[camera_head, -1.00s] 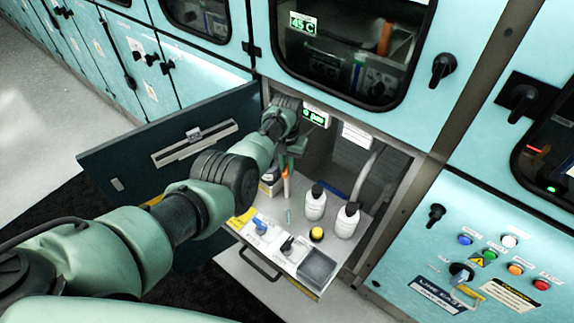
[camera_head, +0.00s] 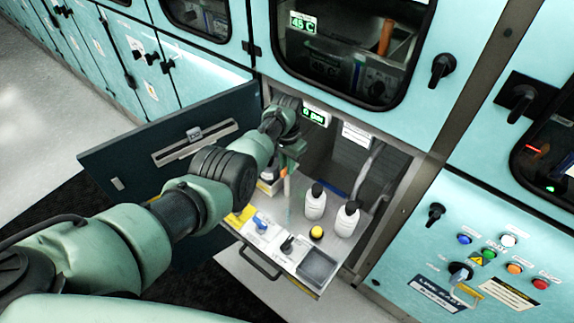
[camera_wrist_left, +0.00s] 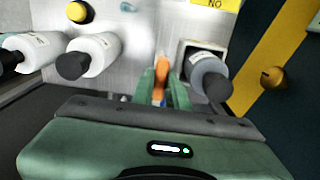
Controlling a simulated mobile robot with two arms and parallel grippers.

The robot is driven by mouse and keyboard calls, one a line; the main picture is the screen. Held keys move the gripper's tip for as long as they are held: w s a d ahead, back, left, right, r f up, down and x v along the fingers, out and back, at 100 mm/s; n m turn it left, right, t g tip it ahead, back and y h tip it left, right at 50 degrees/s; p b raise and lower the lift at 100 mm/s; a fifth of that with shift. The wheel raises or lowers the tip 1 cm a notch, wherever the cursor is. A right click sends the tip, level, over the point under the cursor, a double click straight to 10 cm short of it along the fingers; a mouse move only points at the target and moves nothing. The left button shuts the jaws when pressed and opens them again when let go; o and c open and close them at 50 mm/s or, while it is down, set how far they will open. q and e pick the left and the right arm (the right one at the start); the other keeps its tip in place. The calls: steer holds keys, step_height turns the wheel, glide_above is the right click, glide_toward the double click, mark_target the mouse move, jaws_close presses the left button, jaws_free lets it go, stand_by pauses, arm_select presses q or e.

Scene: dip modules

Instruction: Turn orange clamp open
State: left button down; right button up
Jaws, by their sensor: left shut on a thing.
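The orange clamp (camera_wrist_left: 161,76) shows in the left wrist view between the green fingers of my left gripper (camera_wrist_left: 163,90). The gripper is shut on it. In the head view my left arm reaches into the open compartment, and the left gripper (camera_head: 287,160) is at the back of the pull-out tray. Only a small orange bit of the clamp (camera_head: 286,183) shows there below the fingers. The clamp's lower part is hidden by the gripper and nearby items. My right gripper is not in view.
Two white bottles (camera_head: 315,203) and (camera_head: 347,219) stand right of the clamp on the tray (camera_head: 268,215). A yellow button (camera_head: 316,233), a blue knob (camera_head: 261,222) and a black switch (camera_head: 287,243) sit nearer the front. The dark compartment door (camera_head: 130,160) stands open at left.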

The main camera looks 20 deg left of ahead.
arm_select(q)
steer(key=c, duration=1.4)
jaws_free()
steer(key=shift+r+p, duration=0.85)
steer(key=shift+r, duration=3.05)
